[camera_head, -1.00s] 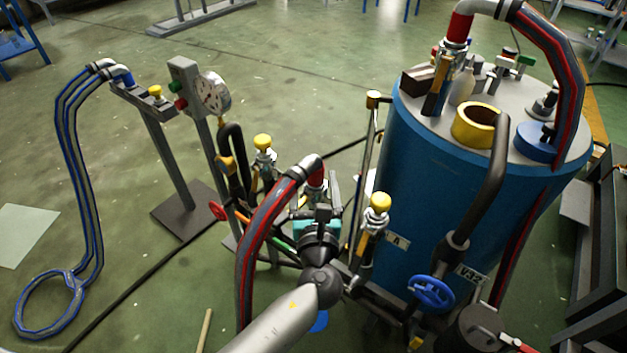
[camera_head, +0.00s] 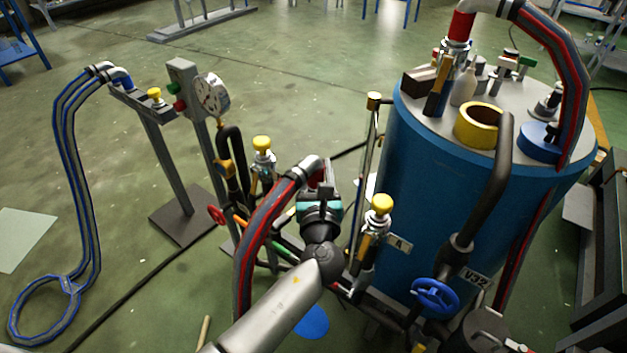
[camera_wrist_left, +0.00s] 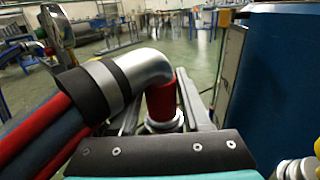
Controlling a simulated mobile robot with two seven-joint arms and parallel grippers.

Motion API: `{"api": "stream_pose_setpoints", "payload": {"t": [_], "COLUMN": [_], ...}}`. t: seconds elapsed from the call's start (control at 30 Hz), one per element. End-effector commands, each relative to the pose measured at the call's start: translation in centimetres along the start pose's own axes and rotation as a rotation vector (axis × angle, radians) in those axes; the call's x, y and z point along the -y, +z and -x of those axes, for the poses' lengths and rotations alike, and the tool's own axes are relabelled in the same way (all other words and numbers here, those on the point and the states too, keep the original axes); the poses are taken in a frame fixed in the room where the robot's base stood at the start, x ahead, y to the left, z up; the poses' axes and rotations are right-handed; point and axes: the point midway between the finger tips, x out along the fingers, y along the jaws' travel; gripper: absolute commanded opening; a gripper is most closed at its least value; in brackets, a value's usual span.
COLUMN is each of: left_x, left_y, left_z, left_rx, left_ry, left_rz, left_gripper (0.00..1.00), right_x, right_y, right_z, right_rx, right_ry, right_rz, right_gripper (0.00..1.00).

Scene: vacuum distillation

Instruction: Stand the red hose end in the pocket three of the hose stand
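The red hose (camera_head: 262,225) arches up to a silver elbow with a red end (camera_head: 327,172), partly hidden behind my left gripper (camera_head: 323,188). In the left wrist view the red hose end (camera_wrist_left: 162,100) points down over a pale metal fitting (camera_wrist_left: 163,124). The fingers of my left gripper (camera_wrist_left: 162,98) are apart, one on each side of the red end; firm contact cannot be made out. A grey post with a narrow top bar (camera_head: 143,103) at the left holds a blue hose's end and looks like the hose stand; its pocket numbers are unreadable. My right gripper is not in view.
A large blue tank (camera_head: 430,200) stands right of the gripper. Yellow-topped valves (camera_head: 381,204), a pressure gauge (camera_head: 211,95) and a blue handwheel (camera_head: 435,295) crowd the area. A blue hose (camera_head: 72,180) hangs at left. Open floor lies at far left.

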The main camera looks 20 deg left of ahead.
Motion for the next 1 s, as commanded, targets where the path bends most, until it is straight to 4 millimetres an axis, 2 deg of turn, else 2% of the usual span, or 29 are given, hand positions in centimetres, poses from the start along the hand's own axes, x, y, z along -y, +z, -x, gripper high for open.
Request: {"api": "stream_pose_setpoints", "payload": {"t": [0.07,0.4,1.0], "left_x": [-0.01,-0.01,0.01], "left_y": [-0.02,-0.03,0.13], "left_z": [0.02,0.02,-0.01], "left_rx": [0.000,0.000,0.003], "left_ry": [0.000,0.000,0.000], "left_rz": [0.000,-0.001,0.000], "left_gripper": [0.38,0.00,0.00], "right_x": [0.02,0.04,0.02], "right_y": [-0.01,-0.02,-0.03], "right_z": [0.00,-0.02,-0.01], "right_rx": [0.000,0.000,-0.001], "right_ry": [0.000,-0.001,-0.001], "right_rz": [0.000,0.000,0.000], "right_gripper": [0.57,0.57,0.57]}}
